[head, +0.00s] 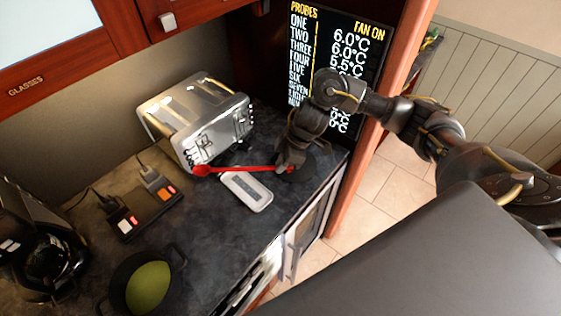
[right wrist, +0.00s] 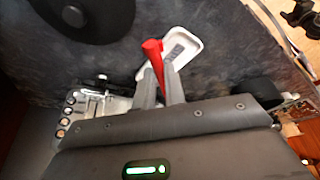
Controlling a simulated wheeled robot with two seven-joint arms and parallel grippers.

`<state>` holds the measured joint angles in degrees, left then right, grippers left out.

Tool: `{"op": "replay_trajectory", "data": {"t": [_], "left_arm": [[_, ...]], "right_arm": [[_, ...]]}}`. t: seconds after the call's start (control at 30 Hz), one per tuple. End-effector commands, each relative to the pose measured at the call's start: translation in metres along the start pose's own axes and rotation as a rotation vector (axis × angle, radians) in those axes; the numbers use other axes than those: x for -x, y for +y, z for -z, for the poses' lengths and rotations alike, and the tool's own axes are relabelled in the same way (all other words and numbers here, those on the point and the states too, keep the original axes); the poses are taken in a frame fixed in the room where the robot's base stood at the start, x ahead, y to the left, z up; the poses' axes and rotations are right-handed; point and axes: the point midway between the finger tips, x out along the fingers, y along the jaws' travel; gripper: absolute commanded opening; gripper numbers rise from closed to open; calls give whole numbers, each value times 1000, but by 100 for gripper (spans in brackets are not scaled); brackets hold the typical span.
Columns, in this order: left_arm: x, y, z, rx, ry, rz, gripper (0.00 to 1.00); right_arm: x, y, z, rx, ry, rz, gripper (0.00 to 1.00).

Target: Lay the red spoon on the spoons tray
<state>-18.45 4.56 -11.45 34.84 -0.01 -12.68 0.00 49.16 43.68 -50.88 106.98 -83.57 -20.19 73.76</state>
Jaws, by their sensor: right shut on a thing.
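The red spoon (head: 240,169) is held roughly level, its bowl end pointing left toward the toaster in the head view. My right gripper (head: 291,167) is shut on its handle end. In the right wrist view the spoon's red handle (right wrist: 155,58) sticks out between the fingers of my right gripper (right wrist: 160,88). The white spoons tray (head: 247,191) lies on the dark counter just below the spoon in the head view; it also shows in the right wrist view (right wrist: 186,44) beyond the fingertips. The gap between spoon and tray is hard to judge. My left gripper is out of view.
A silver toaster (head: 198,118) stands behind the tray. A power strip (head: 144,212) with lit switches lies to the left. A black pan (head: 176,262) with a green thing and a black coffee machine (head: 38,250) stand at the lower left. The counter (head: 205,225) between is clear.

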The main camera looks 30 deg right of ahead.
Motion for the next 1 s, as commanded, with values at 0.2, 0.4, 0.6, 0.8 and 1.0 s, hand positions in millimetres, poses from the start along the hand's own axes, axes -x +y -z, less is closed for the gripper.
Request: {"op": "replay_trajectory", "data": {"t": [0.2,0.4,0.6,0.8,1.0], "left_arm": [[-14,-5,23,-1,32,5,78],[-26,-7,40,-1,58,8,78],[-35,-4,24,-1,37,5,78],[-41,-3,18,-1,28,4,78],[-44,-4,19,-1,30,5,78]], "right_arm": [[-20,-1,-8,0,-2,3,0],[-40,-1,-15,2,-2,3,0],[-59,-1,-22,2,-2,3,0],[-72,-1,-28,2,-2,3,0],[-79,-1,-30,3,-1,2,0]]}}
